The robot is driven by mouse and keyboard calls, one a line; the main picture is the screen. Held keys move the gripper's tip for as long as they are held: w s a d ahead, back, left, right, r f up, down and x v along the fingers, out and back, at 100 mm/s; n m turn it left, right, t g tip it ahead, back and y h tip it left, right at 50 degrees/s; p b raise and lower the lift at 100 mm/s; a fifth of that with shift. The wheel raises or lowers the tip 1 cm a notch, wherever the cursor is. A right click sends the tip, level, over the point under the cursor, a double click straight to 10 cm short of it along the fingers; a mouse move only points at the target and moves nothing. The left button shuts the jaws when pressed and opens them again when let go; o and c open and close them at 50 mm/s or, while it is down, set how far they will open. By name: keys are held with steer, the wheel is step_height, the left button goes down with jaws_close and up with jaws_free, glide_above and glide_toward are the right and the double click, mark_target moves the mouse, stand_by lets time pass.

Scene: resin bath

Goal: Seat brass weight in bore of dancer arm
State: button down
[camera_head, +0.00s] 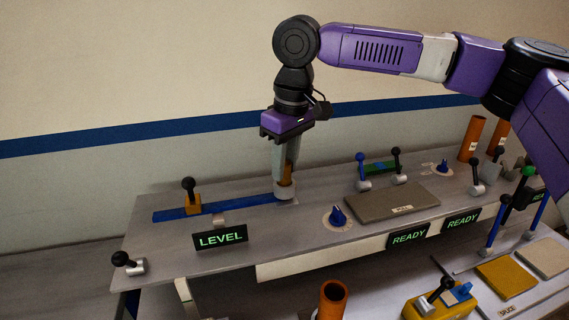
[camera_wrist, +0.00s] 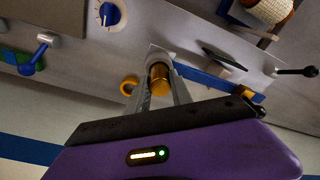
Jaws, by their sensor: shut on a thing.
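The brass weight (camera_head: 287,174) is an orange-gold cylinder held upright between the fingers of my gripper (camera_head: 284,181). The dancer arm (camera_head: 233,205) is a long blue bar on the bench top, with a round grey cup (camera_head: 285,193) at its right end. The weight is right at the cup; I cannot tell how far it sits inside the bore. In the wrist view the weight (camera_wrist: 160,79) shows between the two grey fingers, with the grey cup (camera_wrist: 158,54) just beyond and the blue bar (camera_wrist: 205,79) running right. The fingers hide part of the cup.
The LEVEL sign (camera_head: 220,238) stands in front. A blue dial (camera_head: 338,215) and a grey pad (camera_head: 385,203) lie to the right, with levers behind. A yellow ring (camera_wrist: 129,85) lies near the cup.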

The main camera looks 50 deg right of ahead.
steer(key=shift+f, duration=0.15)
steer(key=c, duration=1.1)
jaws_free()
steer(key=shift+c, duration=0.2)
step_height(320, 180, up, 12)
steer(key=s, duration=0.1)
steer(key=shift+s+b, duration=0.25)
steer(key=shift+b, duration=0.1)
